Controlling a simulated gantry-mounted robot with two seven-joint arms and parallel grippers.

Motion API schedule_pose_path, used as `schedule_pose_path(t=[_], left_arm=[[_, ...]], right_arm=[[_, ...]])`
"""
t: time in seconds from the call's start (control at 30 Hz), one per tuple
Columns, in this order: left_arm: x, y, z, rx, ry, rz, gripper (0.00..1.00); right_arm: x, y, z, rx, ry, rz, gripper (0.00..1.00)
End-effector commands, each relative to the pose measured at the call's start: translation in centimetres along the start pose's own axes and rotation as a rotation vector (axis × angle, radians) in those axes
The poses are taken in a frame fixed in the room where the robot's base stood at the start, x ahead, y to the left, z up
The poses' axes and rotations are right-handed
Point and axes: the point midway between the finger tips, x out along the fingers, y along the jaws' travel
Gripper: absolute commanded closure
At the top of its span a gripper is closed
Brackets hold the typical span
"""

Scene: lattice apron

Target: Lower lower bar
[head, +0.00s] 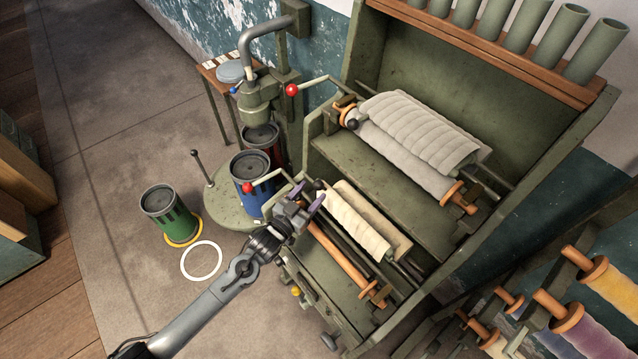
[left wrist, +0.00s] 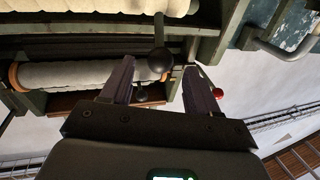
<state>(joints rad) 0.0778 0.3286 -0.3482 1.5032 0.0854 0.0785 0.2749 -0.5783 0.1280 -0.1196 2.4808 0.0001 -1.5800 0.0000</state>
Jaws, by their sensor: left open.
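The green machine (head: 375,180) has an upper roll and a lower cream-coloured roll (head: 352,222). A lower lever ends in a red ball (head: 247,188), left of my gripper. The lower bar itself is hard to pick out among the rods beside the lower roll. My left gripper (head: 307,196) is open at the left end of the lower roll, with purple-grey fingers. In the left wrist view a black ball knob on a rod (left wrist: 160,60) shows between the fingertips, and a second dark knob (left wrist: 140,95) shows lower. The red ball (left wrist: 218,93) lies outside the right finger. Nothing is held.
An upper red-ball lever (head: 291,90) and grey-white upper roll (head: 420,130) sit above. Green (head: 168,215), blue (head: 250,172) and red canisters stand left, near a yellow and a white floor ring (head: 202,244). Thread spools are at lower right. Floor at left is clear.

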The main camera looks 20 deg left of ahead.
Motion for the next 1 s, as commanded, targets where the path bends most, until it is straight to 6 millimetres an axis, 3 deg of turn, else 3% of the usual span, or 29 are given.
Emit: schedule_pose_path(t=[0.1,0.3,0.73,0.77,1.0], left_arm=[[1.9,0.0,-0.1,0.000,-0.001,0.000,0.40],[4.0,0.0,0.0,0.000,-0.001,0.000,0.40],[4.7,0.1,0.1,-0.001,-0.002,0.001,0.40],[4.7,0.1,0.1,-0.001,-0.002,0.001,0.41],[4.7,0.1,0.1,0.000,-0.002,0.001,0.78]], right_arm=[[-0.2,0.0,-0.1,0.000,0.000,0.000,0.57],[-0.3,0.0,-0.1,0.001,0.000,-0.001,0.57],[-0.3,-0.3,-0.1,0.010,-0.001,-0.009,0.57],[-0.3,-0.3,-0.1,0.010,-0.001,-0.009,0.57],[-0.3,-0.3,-0.1,0.010,-0.001,-0.009,0.57]])
